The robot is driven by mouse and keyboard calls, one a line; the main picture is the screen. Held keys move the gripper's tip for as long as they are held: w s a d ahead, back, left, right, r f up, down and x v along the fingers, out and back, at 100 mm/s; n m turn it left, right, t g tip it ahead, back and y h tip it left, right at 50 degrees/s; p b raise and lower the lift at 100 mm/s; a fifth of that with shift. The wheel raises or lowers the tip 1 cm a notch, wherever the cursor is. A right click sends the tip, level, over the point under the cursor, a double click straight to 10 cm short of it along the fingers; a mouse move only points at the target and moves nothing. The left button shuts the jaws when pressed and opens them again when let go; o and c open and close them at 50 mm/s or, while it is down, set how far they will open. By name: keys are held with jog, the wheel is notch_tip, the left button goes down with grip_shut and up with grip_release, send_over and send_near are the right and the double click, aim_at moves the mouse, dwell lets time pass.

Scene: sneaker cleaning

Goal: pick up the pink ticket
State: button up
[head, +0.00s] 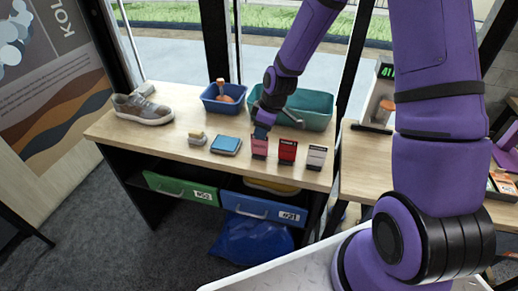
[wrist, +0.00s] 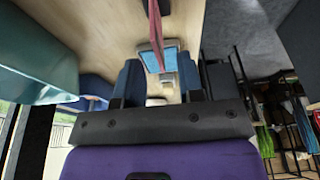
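The pink ticket (head: 259,148) stands upright on the wooden table, leftmost in a row of three. A red ticket (head: 287,152) and a white ticket (head: 316,157) stand to its right. My gripper (head: 262,130) is at the pink ticket's upper edge in the head view; I cannot tell whether they touch. In the wrist view my gripper (wrist: 160,82) has its two blue fingers apart, with nothing held between them. A thin pinkish strip (wrist: 155,30), seemingly a ticket seen nearly edge-on, shows beyond the fingers at the top.
A blue pad (head: 226,145) and a small brush-like item (head: 197,138) lie left of the tickets. A sneaker (head: 143,108) is at the table's left end. A blue bin (head: 223,98) and a teal bin (head: 306,110) stand behind, close to my gripper.

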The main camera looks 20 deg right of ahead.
send_over(258, 154)
jog(key=shift+w+f, duration=0.15)
jog(key=shift+f, duration=2.75)
jog(key=shift+c, duration=0.2)
grip_shut()
